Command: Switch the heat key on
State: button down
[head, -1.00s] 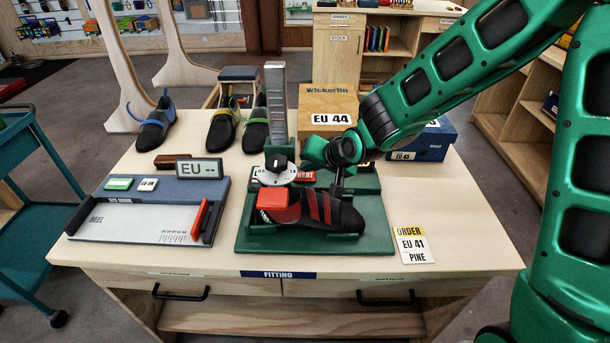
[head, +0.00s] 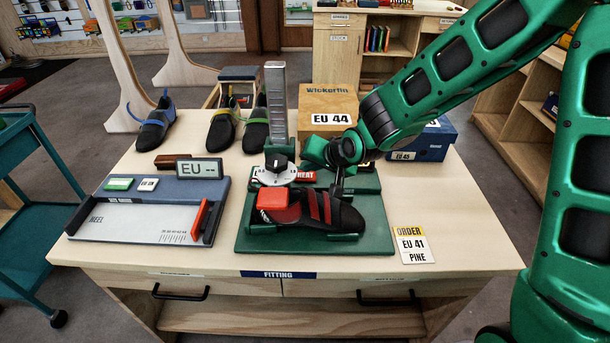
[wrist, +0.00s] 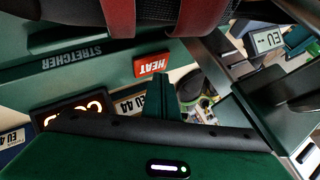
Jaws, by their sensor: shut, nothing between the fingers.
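The red heat key (head: 303,177), lettered HEAT, sits on the green stretcher (head: 250,240) behind the shoe, beside the round dial. In the wrist view the heat key (wrist: 151,65) shows upside down on the green body lettered STRETCHER. My gripper (head: 337,190) is shut and empty, pointing down just right of the key and close behind the shoe. Whether the key is on or off is not clear.
A black shoe with red straps (head: 325,212) lies in the stretcher, with a red block (head: 272,198) at its heel. A tall grey scale post (head: 279,105) and the dial (head: 277,170) stand left. An orange-lit display (wrist: 80,112) is near the key. Boxes (head: 328,105) stand behind.

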aim_at(308, 178)
jog(key=shift+f, duration=0.2)
jog(key=shift+s+f, duration=0.1)
jog(key=shift+f, duration=0.2)
dwell(0.8)
jog(key=shift+r, duration=0.55)
notch_tip(308, 178, up, 6)
dwell(0.8)
